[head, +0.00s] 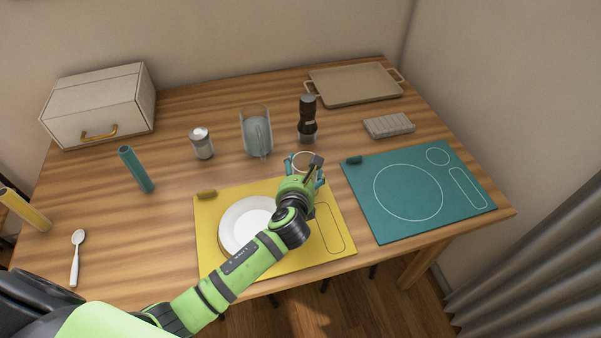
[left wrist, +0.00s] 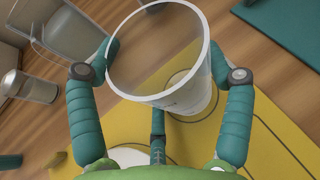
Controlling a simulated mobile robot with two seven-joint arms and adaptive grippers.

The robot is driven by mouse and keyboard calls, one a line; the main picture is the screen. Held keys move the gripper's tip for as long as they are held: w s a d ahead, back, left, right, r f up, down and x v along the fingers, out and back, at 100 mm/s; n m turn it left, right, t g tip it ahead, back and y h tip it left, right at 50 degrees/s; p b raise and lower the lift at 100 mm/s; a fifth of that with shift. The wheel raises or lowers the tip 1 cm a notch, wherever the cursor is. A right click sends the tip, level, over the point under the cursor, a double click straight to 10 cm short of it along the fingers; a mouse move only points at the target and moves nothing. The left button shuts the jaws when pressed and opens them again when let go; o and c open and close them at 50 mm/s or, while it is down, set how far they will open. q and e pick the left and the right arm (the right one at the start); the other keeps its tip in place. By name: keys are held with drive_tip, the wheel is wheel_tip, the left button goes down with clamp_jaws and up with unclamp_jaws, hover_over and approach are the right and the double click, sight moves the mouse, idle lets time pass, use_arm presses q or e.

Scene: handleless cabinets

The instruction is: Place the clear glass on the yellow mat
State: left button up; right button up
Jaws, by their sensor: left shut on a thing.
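The clear glass (left wrist: 160,52) is between the teal fingers of my left gripper (left wrist: 160,82) in the left wrist view, with its open rim toward the camera. In the head view my left gripper (head: 305,170) is shut on the glass (head: 301,157) at the far right part of the yellow mat (head: 208,240). The yellow mat (left wrist: 265,150) and part of a printed circle show behind the glass in the wrist view. I cannot tell whether its base touches the mat. A white plate (head: 240,224) lies on the mat, partly hidden by my arm. My right gripper is not in view.
A pitcher (head: 256,130), a metal-topped shaker (head: 201,143) and a dark mill (head: 307,118) stand behind the mat. A teal mat (head: 408,190) lies to the right. A grey block (head: 388,125), a tray (head: 352,84) and a box (head: 100,103) are farther back.

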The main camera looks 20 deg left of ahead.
use_arm(q)
drive_tip(key=o, duration=1.2)
drive_tip(key=shift+f, duration=0.15)
drive_tip(key=shift+o, duration=0.2)
drive_tip(key=shift+r, duration=0.25)
drive_tip(key=v, duration=1.2)
drive_tip(key=shift+p, duration=0.35)
drive_tip(key=shift+f, duration=0.1)
